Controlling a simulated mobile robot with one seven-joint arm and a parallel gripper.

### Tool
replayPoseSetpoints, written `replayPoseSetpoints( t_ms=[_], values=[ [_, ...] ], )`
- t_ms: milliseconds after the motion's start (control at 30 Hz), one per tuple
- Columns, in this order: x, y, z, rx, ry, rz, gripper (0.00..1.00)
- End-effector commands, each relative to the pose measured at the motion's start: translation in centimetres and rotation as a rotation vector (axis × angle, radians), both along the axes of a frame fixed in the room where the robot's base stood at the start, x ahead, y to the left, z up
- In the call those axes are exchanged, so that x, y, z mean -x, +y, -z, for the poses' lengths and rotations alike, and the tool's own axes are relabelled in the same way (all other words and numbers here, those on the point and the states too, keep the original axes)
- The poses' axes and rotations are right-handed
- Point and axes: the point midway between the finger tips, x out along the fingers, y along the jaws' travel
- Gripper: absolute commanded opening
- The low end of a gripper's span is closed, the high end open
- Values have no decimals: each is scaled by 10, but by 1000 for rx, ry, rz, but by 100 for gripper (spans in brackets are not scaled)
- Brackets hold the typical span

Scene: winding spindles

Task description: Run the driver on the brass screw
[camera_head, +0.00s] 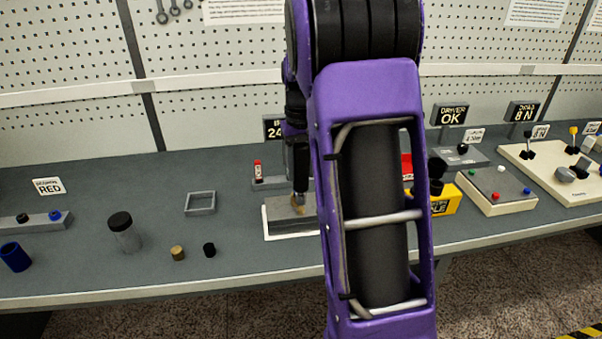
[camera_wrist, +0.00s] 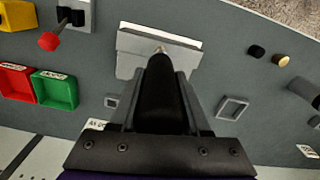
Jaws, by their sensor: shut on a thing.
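My gripper (camera_wrist: 162,98) is shut on the black driver (camera_wrist: 160,85), one finger on each side of the handle. In the head view the driver (camera_head: 300,168) stands about upright with its tip down over a grey block (camera_head: 285,226) on a white base. A brass-coloured spot at the tip, seemingly the brass screw (camera_head: 297,205), shows on the block's top. In the wrist view the driver's tip reaches the block (camera_wrist: 133,66), but the handle hides most of the screw. I cannot tell whether tip and screw touch. My purple arm covers the middle of the head view.
A square grey frame (camera_head: 201,203), a black-capped jar (camera_head: 122,234) and two small cylinders stand left of the block. Right of my arm are a yellow bin (camera_head: 444,198), a panel with coloured buttons (camera_head: 494,192) and a "DRIVER OK" sign (camera_head: 452,114).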

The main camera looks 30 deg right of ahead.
Motion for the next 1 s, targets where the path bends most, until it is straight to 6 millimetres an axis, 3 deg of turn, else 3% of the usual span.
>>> replayPoseSetpoints(
  t_ms=[533,1000],
  values=[
    [-1,0,-44,1,-5,0,0],
    [0,0,-49,0,-3,0,0]
  ],
)
